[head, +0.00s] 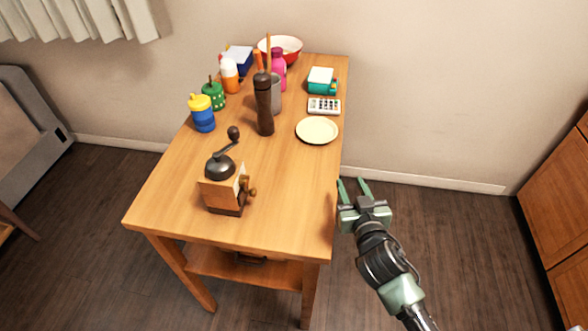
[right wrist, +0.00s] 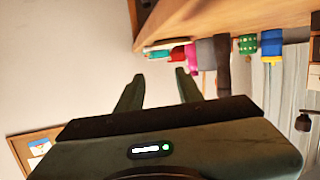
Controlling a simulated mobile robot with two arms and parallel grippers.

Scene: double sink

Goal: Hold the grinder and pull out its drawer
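The grinder (head: 222,187) stands upright near the front left of the wooden table (head: 290,215). It has a wooden body, a dark domed top and a crank with a dark knob. A round wooden knob (head: 251,192) sticks out on its right side; the drawer looks closed, though its front is seen only at a slant. My right gripper (head: 354,182) is open and empty, off the table's right edge and well apart from the grinder. Its two fingers also show apart in the right wrist view (right wrist: 157,88). My left gripper is not in view.
A dark pepper mill (head: 264,105), a blue and yellow cup (head: 203,115), a green jar (head: 214,96), a plate (head: 317,130) and a calculator (head: 324,106) stand farther back. Table space right of the grinder is clear. A cabinet (head: 560,200) stands far right.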

